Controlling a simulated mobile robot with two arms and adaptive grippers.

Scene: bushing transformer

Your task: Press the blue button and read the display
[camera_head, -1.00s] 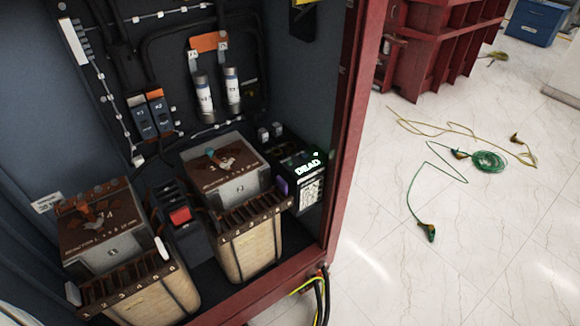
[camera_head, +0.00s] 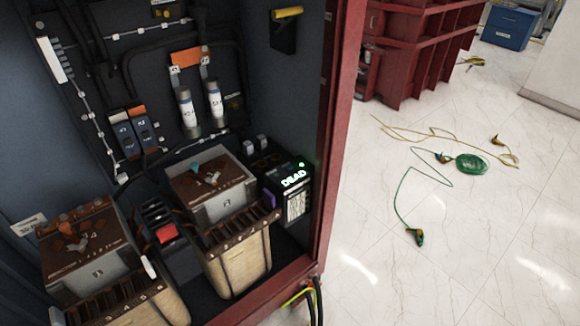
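A small black display unit (camera_head: 292,190) stands in the cabinet's right rear corner, beside the right transformer. Its lit face reads "DEAD" in white-green letters, and a green light glows above the word. A label with fine print sits below the word, too small to read. I cannot make out a blue button; a purple-blue patch (camera_head: 269,197) shows at the unit's left edge, partly hidden by the transformer. Neither of my grippers is in the view.
Two brown-topped transformers (camera_head: 212,185) (camera_head: 88,250) fill the cabinet floor, with a red switch (camera_head: 166,233) between them. The red cabinet frame (camera_head: 335,140) borders the opening. Green cable (camera_head: 472,164) and yellow cable lie on the otherwise open tiled floor.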

